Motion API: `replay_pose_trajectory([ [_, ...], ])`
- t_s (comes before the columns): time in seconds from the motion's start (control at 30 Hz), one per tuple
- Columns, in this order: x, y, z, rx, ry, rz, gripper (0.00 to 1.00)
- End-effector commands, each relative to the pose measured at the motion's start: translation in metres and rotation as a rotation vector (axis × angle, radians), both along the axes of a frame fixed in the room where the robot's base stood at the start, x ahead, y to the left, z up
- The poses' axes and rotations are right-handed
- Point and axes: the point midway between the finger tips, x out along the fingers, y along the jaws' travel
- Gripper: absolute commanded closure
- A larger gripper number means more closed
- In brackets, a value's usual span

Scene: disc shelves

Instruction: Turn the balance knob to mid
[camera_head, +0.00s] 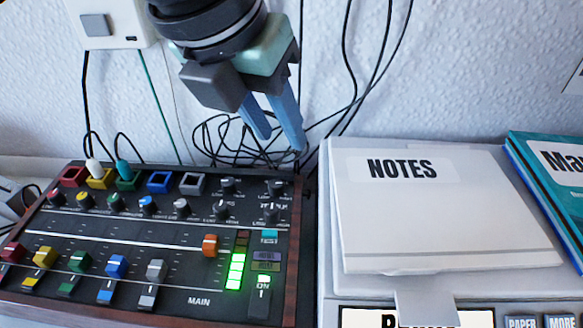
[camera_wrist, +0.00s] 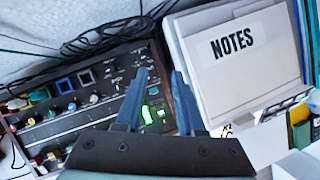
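The mixer (camera_head: 165,250) is a dark panel with wooden ends, on the left of the head view; it also shows in the wrist view (camera_wrist: 80,122). Black knobs sit at its upper right: an upper pair, left (camera_head: 228,186) and right (camera_head: 275,188), and a lower pair, left (camera_head: 222,210) and right (camera_head: 270,213). Their labels are too small to read, so I cannot tell which is the balance knob or where it points. My gripper (camera_head: 285,140) has blue fingers, spread apart and empty, above and behind the mixer's back right corner. Its fingers also show in the wrist view (camera_wrist: 160,78).
A white NOTES binder (camera_head: 440,220) lies right of the mixer, with a teal book (camera_head: 550,165) beyond it. Loose black cables (camera_head: 235,145) hang on the wall behind. An orange slider (camera_head: 210,246) sits near the knobs.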

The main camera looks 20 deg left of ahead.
Motion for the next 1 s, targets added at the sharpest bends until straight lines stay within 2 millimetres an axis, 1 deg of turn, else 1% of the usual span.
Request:
replay_pose_trajectory([
  [0.03, -0.009, 0.013, -0.004, 0.031, 0.012, 0.019, 0.62],
  [0.1, -0.016, 0.024, -0.005, 0.058, 0.024, 0.032, 0.62],
  [0.23, -0.018, 0.029, -0.011, 0.070, 0.033, 0.039, 0.62],
  [0.37, -0.011, 0.027, -0.029, 0.068, 0.033, 0.037, 0.62],
  [0.6, 0.009, 0.024, -0.077, 0.064, 0.032, 0.037, 0.62],
  [0.7, 0.016, 0.023, -0.095, 0.065, 0.032, 0.037, 0.62],
  [0.83, 0.024, 0.023, -0.111, 0.065, 0.031, 0.038, 0.62],
  [1.0, 0.029, 0.022, -0.122, 0.066, 0.029, 0.038, 0.62],
])
